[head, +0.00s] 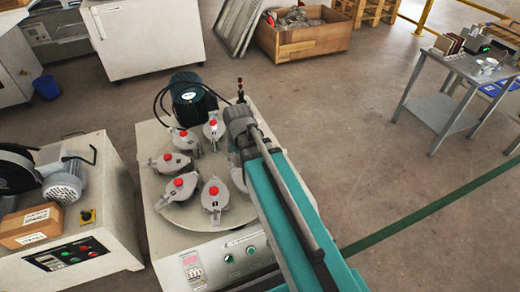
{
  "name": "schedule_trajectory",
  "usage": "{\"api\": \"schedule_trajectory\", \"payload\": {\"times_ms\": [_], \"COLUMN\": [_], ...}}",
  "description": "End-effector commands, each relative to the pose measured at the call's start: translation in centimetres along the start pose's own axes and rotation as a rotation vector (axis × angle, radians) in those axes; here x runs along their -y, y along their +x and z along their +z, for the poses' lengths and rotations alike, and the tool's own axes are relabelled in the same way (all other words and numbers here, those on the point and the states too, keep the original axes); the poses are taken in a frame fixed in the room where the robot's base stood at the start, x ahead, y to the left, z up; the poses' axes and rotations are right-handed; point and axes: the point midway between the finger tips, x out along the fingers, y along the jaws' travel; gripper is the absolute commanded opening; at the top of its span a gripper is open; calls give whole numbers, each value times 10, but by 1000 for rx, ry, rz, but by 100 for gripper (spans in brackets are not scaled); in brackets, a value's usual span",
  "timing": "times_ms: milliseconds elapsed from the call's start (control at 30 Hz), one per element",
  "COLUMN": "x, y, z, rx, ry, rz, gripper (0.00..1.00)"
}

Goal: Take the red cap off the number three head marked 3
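Several grey metal heads, each topped by a red cap, stand in a ring on a round plate (190,222) on a pale machine. Red caps show at the back (213,123), back left (182,132), left (167,157), front left (178,182) and front (213,190). Another head (238,180) at the right is partly behind my teal arm, and no cap shows on it. No number is readable, so I cannot tell which head is marked 3. My arm reaches over the plate's right side. My gripper is hidden behind the arm's end.
A dark motor (187,97) with a looped cable stands at the machine's back. A control panel (240,253) is on its front. A grinder-like bench with a cardboard box (30,226) stands left. A metal table (455,75) stands right, with open floor between.

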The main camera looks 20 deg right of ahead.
Motion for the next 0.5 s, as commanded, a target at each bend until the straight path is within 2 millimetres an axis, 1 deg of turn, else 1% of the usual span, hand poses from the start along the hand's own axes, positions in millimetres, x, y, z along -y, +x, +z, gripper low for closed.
{"api": "schedule_trajectory", "payload": {"times_ms": [33, 100, 267, 500], "x": [-11, -22, -50, -94], "y": [0, 0, 0, 0], "z": [-11, -20, -39, -66], "rx": [0, 0, 0, 0], "ry": [-55, -150, -369, -698], "rz": [0, 0, 0, 1], "gripper": [93, 93, 93, 93]}}
